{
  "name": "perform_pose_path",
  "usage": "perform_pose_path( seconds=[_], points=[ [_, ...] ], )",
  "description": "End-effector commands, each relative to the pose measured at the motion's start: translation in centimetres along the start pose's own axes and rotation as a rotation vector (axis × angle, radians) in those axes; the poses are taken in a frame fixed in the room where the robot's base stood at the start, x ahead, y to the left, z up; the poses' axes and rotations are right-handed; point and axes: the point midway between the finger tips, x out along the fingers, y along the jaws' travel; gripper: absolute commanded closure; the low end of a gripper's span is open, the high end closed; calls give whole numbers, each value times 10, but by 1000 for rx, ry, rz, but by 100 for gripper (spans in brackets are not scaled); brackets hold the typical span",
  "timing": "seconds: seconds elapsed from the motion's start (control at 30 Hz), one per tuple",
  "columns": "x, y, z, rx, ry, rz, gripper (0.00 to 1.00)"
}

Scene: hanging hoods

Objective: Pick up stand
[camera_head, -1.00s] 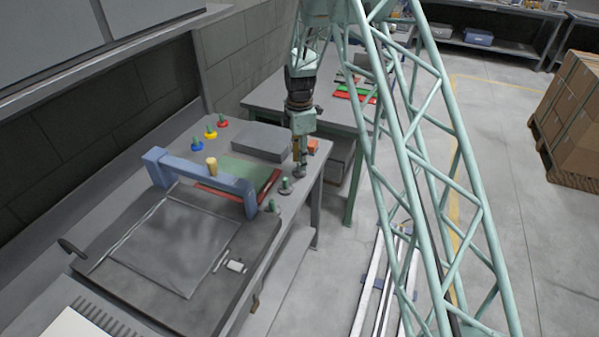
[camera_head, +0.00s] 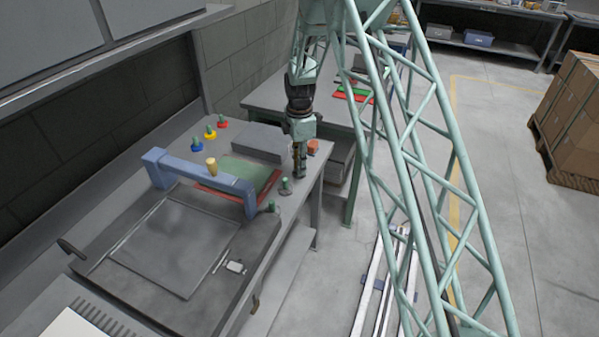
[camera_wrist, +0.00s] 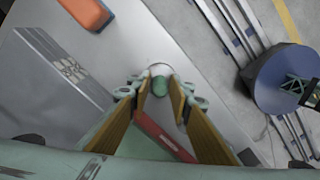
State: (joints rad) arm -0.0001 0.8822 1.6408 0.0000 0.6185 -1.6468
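A stand (camera_wrist: 160,86) with a green top and a pale round base is between my gripper's fingertips in the wrist view. My gripper (camera_wrist: 160,92) points down at it, its two brown fingers on either side with narrow gaps, so it looks open. In the head view my gripper (camera_head: 299,170) is low over the bench's right edge and hides most of that stand. Two similar green stands with grey bases, a nearer one (camera_head: 270,207) and a middle one (camera_head: 285,187), stand along the same edge.
An orange block (camera_head: 313,147) and a grey case (camera_head: 259,142) are close by. Blue, yellow and red-based stands (camera_head: 210,132) line the back. A blue arched handle (camera_head: 200,176) rises over a green and red piece (camera_head: 248,172).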

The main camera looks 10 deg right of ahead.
Motion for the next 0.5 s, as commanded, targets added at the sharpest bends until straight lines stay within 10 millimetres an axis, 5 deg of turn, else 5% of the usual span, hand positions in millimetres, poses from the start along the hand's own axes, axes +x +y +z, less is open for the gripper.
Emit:
perform_pose_path(
  seconds=[0.2,0.5],
  points=[
    [0,0,0,0,0,0,100],
    [-1,0,0,0,0,1,100]
  ],
)
